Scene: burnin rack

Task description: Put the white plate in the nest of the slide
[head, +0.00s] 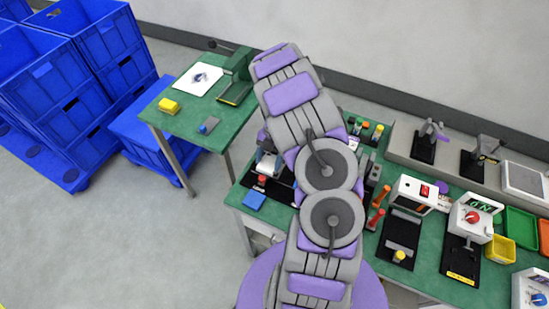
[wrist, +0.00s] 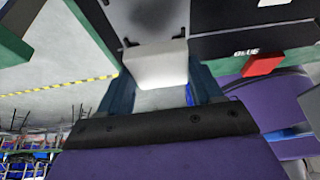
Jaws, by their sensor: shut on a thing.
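The white plate (wrist: 156,66) is between the two dark blue fingers of my gripper (wrist: 162,78) in the wrist view. My gripper is shut on it. Its far edge is close to a grey face (wrist: 155,18) with dark spots; I cannot tell whether they touch. A black fixture with a red knob (head: 262,180) and white parts shows on the bench left of the arm. I cannot tell for sure which part is the slide, and its nest is not clearly visible.
The green bench (head: 425,270) holds several fixtures right of my arm. A blue block (head: 254,200) lies near its left edge. A second green table (head: 205,125) stands left.

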